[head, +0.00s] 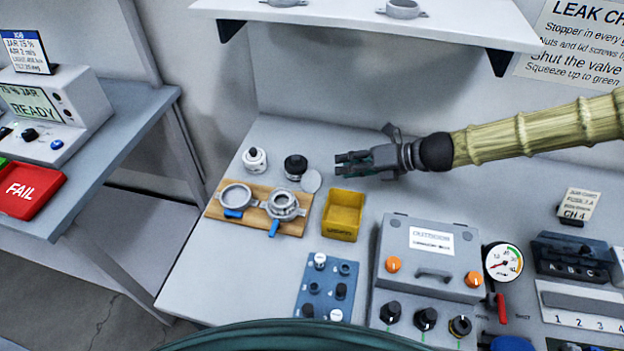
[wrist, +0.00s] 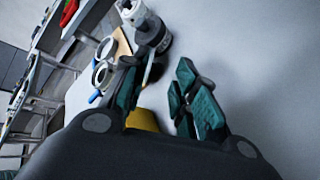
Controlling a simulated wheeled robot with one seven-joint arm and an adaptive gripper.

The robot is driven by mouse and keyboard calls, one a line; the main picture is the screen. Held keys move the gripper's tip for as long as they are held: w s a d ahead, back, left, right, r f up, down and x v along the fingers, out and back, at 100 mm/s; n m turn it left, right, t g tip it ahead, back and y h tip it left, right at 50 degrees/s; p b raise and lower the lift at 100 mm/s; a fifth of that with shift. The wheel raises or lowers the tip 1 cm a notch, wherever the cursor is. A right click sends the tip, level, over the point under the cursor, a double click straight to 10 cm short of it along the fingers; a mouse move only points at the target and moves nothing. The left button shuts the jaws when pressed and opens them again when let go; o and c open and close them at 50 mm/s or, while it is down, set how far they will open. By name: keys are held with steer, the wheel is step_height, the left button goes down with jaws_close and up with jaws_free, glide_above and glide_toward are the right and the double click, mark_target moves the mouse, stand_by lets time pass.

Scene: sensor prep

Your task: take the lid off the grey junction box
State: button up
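The grey junction box (head: 426,272) stands at the front centre of the bench. Its lid (head: 456,244) is on, with a white label reading "OUTDOOR", two orange knobs (head: 393,264) (head: 474,279) and a grey handle (head: 434,274). My gripper (head: 339,164) is over the back of the bench, behind and left of the box, pointing left. In the wrist view its fingers (wrist: 160,88) are apart with nothing held between them. The box is not seen in the wrist view.
A yellow bin (head: 343,216) and a wooden board (head: 262,208) with ring clamps lie left of the box. A gauge (head: 502,262) with a red valve handle is right of the box. A shelf (head: 370,20) overhangs the back.

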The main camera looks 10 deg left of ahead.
mark_target(313, 182)
steer(key=shift+x, duration=0.95)
steer(key=shift+s+p+x, duration=0.15)
steer(key=shift+p+x, duration=0.1)
steer(key=shift+x, duration=0.65)
steer(key=shift+s+p+x, duration=0.2)
steer(key=shift+x, duration=1.65)
steer(key=shift+d, duration=0.1)
steer(key=c, duration=0.4)
